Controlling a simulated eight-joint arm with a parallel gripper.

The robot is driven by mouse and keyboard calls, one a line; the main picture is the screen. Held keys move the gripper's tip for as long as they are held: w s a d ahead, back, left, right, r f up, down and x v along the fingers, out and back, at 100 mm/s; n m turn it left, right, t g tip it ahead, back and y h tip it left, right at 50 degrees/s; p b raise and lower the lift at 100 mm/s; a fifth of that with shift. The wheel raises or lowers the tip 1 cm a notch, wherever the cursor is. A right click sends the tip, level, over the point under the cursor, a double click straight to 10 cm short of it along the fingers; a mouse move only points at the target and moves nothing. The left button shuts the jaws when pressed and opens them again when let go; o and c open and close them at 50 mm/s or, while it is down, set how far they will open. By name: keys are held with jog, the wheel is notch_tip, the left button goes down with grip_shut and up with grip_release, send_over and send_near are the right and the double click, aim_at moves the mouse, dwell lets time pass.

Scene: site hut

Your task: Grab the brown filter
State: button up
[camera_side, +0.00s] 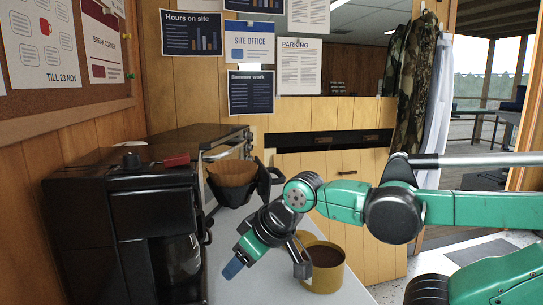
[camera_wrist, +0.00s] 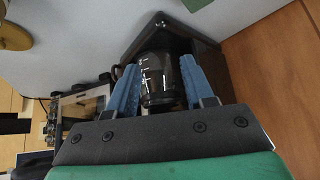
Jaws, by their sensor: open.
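The brown filter (camera_side: 233,171) is a paper cone resting in a black holder (camera_side: 238,193) on the counter, behind the coffee maker in the side view. I cannot make it out in the wrist view. My gripper (camera_side: 233,269) is nearer the camera than the filter, above the counter and apart from it, tilted down to the left. In the wrist view my gripper (camera_wrist: 158,90) has its two blue fingers spread wide. The dark glass carafe (camera_wrist: 160,75) shows between them, seemingly beyond the fingertips. Nothing is visibly held.
A black coffee maker (camera_side: 120,225) with its carafe (camera_side: 180,258) stands at the left. A yellow tin (camera_side: 338,276) of dark grounds stands right of my gripper. A dark oven-like appliance (camera_side: 195,139) is at the back. Some white counter (camera_side: 240,218) is bare.

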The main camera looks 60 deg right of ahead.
notch_tip(320, 180, up, 16)
jog(key=w+d+n+t+y, duration=0.4)
jog(key=d+n+t+y, duration=0.15)
jog(key=d+n, duration=0.5)
jog(key=m, duration=0.1)
send_near(222, 178)
jog(key=w, duration=0.2)
jog(key=shift+g+y, duration=0.25)
jog(key=shift+y, duration=0.1)
jog(key=shift+f+x, duration=0.15)
jog(key=shift+x, duration=1.35)
jog(key=shift+f+x, duration=0.15)
jog(key=shift+x, duration=1.4)
jog(key=shift+s+d, duration=0.1)
jog(key=shift+d, duration=0.05)
grip_shut()
